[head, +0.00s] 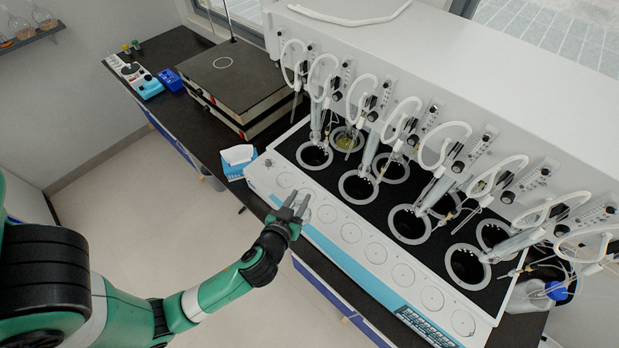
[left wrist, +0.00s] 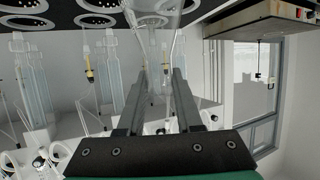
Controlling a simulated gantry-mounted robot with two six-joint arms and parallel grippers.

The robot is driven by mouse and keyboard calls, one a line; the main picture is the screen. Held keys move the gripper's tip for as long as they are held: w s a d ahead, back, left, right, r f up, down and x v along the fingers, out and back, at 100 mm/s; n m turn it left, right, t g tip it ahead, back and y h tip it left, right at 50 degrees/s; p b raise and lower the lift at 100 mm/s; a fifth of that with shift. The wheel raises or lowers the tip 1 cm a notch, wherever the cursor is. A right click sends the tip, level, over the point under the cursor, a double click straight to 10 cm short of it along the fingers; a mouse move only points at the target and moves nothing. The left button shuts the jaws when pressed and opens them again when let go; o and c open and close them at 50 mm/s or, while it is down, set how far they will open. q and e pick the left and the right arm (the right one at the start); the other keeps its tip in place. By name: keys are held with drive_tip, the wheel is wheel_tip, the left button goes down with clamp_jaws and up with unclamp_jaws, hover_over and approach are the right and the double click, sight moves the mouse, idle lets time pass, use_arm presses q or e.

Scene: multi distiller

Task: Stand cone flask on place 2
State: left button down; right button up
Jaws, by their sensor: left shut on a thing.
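My left gripper (head: 298,201) is over the front ledge of the white distiller (head: 335,213), near its left end. In the left wrist view the gripper (left wrist: 158,82) is shut on the neck of a clear glass cone flask (left wrist: 152,20), whose wider body shows at the top edge. The flask's outline cannot be made out in the head view. The distiller's black top has two rows of round grey-rimmed places, including a front-left one (head: 314,155) and one to its right (head: 358,187). I see no number on them. My right gripper is not in view.
Glass tubes and white hoses (head: 403,115) rise above the places and crowd the space. A back place holds yellowish contents (head: 347,140). A blue and white tissue box (head: 237,160) and a black-topped hotplate (head: 224,75) stand left. A plastic bottle (head: 535,294) stands right.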

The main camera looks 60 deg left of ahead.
use_arm(q)
drive_tip(key=shift+w+a+r, duration=0.1)
drive_tip(key=shift+a+r, duration=0.05)
drive_tip(key=shift+a, duration=0.05)
drive_tip(key=a+f+b, duration=0.1)
drive_tip(key=b, duration=0.1)
drive_tip(key=w+a+f+b, duration=0.1)
drive_tip(key=b, duration=0.1)
drive_tip(key=shift+f, duration=0.1)
drive_tip(key=w+a+f+b, duration=0.1)
drive_tip(key=w+a+f, duration=0.5)
drive_tip(key=a+f, duration=0.3)
drive_tip(key=shift+w+a+f+b, duration=0.15)
drive_tip(key=shift+a+f+b, duration=0.15)
drive_tip(key=shift+f, duration=0.65)
drive_tip(key=shift+f, duration=0.2)
drive_tip(key=c, duration=0.6)
unclamp_jaws()
